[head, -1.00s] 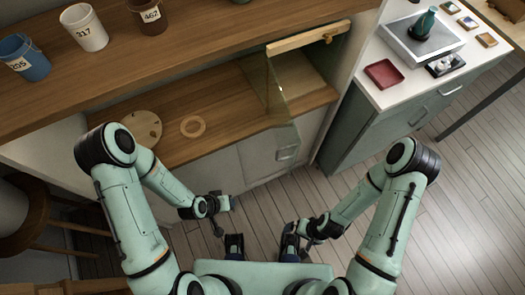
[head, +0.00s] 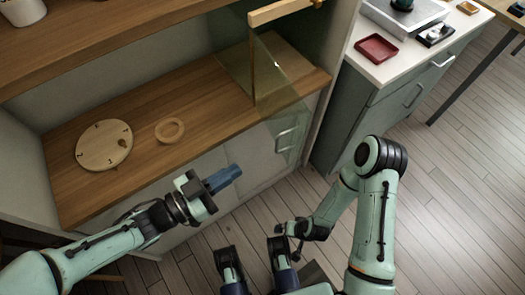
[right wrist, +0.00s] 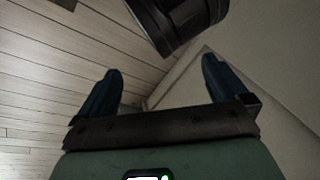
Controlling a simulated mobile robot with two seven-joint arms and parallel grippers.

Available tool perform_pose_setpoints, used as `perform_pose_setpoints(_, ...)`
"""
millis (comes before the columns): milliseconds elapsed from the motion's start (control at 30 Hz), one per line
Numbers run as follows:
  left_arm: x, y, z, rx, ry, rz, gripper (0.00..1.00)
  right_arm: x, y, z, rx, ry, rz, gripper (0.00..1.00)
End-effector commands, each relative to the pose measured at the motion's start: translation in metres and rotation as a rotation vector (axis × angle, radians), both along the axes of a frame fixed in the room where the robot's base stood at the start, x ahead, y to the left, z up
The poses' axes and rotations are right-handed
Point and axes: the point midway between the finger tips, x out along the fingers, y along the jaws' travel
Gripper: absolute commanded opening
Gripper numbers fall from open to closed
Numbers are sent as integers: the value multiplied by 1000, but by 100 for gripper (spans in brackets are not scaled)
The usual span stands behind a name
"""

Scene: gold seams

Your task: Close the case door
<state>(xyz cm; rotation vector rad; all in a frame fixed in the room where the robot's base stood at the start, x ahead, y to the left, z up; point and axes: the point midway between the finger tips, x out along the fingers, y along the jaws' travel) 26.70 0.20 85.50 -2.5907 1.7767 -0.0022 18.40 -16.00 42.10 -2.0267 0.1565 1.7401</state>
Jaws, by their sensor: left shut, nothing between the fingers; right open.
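The case door (head: 278,85) is a clear glass panel with a pale wooden bar (head: 280,12) along its top. It stands swung open at the right end of the case (head: 205,125), jutting out over the counter's front edge. A light handle shows through or behind its lower glass. My left gripper (head: 222,178) is shut and empty, in front of the cabinet. It is left of the door's lower edge and apart from it in the picture. My right gripper (right wrist: 160,68) is open and empty in the right wrist view. In the head view its fingers are hard to make out, low in the middle.
To the right, a green cabinet (head: 355,120) has a white top with a red tray (head: 376,48). Wooden floor (head: 450,180) is open at right.

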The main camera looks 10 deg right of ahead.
Motion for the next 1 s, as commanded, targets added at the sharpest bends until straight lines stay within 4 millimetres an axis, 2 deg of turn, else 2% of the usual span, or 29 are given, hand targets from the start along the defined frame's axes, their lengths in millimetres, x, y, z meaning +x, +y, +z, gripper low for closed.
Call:
perform_pose_setpoints(33, 3, -12, -2, -2, -1, -7, 0, 5, -2, -5, -6, -11, -5, 100)
perform_pose_setpoints(200, 17, -46, -3, -2, 2, -4, 0, 18, -9, -15, -23, -45, -18, 100)
perform_pose_setpoints(400, 29, -76, -2, -1, 1, -1, 0, 31, -16, -22, -41, -80, -33, 100)
perform_pose_setpoints(600, 34, -89, -1, 1, 1, 1, 0, 26, -18, -28, -41, -64, -35, 100)
perform_pose_setpoints(1000, 35, -89, -1, 1, 1, 2, 0, 25, -18, -28, -42, -61, -35, 100)
